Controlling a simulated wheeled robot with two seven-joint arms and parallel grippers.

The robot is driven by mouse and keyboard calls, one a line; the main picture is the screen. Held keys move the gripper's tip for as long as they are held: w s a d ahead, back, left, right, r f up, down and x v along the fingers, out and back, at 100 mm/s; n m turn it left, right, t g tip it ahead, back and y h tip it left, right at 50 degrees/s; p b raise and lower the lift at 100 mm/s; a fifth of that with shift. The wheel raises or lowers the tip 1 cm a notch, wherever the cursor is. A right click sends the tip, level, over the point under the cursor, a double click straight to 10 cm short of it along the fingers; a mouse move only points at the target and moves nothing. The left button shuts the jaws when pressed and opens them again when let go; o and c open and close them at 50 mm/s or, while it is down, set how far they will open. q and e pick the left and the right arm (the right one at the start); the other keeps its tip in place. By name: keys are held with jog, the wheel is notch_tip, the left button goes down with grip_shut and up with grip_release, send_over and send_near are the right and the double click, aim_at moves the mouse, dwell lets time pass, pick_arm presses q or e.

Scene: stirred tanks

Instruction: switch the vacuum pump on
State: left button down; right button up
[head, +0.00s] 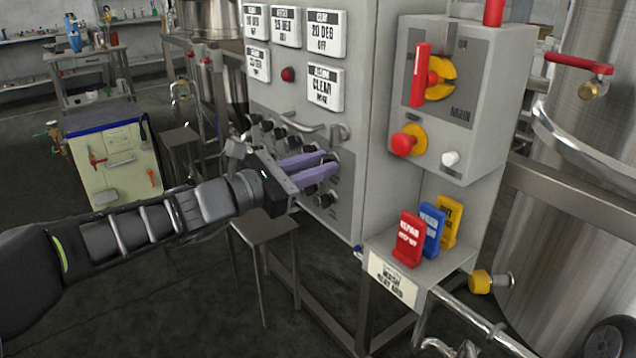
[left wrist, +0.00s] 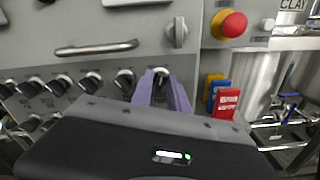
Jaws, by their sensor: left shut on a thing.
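My left gripper (head: 325,166) reaches the grey control cabinet's front panel (head: 308,98) with its two purple fingers. It is shut on a dark rotary knob (left wrist: 160,73) with a pale pointer, the rightmost of the upper knob row in the left wrist view. The fingers (left wrist: 162,90) lie on both sides of it. In the head view the fingers largely hide this knob. Several similar knobs (head: 266,125) sit to its left, and one (head: 325,199) sits just below the fingers. I cannot read the small knob labels, so I cannot tell which one is the vacuum pump's.
Above the knobs is a metal handle (head: 308,127) and a red lamp (head: 288,74). To the right, a box carries a red-and-yellow main switch (head: 436,78) and a red emergency button (head: 408,140). Coloured tags (head: 409,238) stand on a ledge. A stool (head: 264,230) stands below my arm.

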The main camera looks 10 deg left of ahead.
pick_arm(q)
jog(key=shift+m+b, duration=1.35)
jog(key=shift+m, duration=0.05)
jog(key=c, duration=1.5)
grip_release()
jog(key=p+v, duration=0.1)
jog(key=v, duration=0.7)
